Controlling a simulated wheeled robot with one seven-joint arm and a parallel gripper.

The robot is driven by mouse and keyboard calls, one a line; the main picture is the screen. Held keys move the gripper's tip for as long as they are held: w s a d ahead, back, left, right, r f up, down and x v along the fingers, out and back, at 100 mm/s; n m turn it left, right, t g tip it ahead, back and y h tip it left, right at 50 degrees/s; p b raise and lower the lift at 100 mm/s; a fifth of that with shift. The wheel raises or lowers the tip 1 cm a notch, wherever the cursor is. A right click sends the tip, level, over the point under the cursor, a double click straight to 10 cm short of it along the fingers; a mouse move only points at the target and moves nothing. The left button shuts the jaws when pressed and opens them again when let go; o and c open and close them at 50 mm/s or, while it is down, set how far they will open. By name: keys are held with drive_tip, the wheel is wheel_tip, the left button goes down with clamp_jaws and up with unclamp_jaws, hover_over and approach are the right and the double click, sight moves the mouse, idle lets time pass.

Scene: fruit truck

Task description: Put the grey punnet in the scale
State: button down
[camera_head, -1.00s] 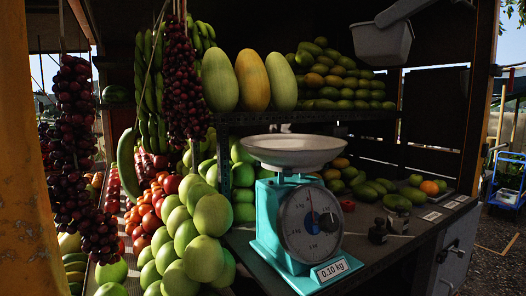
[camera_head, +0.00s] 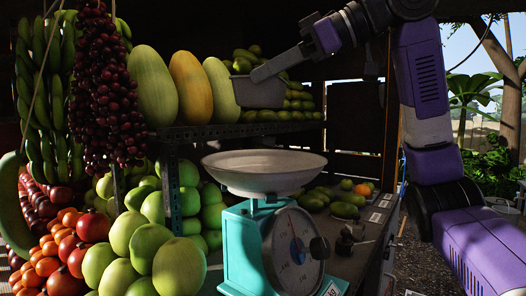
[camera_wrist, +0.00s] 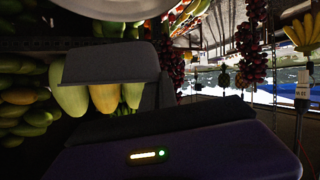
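The grey punnet (camera_head: 260,92) is in the air above and behind the scale's pan in the head view, clear of it. My gripper (camera_head: 268,72) is shut on the punnet at its rim; the exact finger contact is partly hidden. The punnet (camera_wrist: 110,62) also shows in the wrist view, in front of the melons. The turquoise scale (camera_head: 242,245) stands on the counter with a round dial and a wide, pale pan (camera_head: 264,170). The pan looks empty from the side.
Large melons (camera_head: 188,88) stand on the shelf behind the scale, close to the punnet. Dark grapes (camera_head: 104,85) hang at the left. Green fruit (camera_head: 180,265) is piled left of the scale. Mangoes (camera_head: 345,208) lie on the counter at the right.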

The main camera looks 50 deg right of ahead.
wheel_tip(320, 180, down, 13)
drive_tip(key=shift+s+r, duration=0.1)
drive_tip(key=shift+f, duration=0.35)
drive_tip(key=shift+f, duration=0.4)
drive_tip(key=shift+f+b, duration=0.2)
drive_tip(key=shift+b, duration=0.1)
drive_tip(key=c, duration=1.7)
unclamp_jaws()
drive_tip(key=shift+r, duration=0.15)
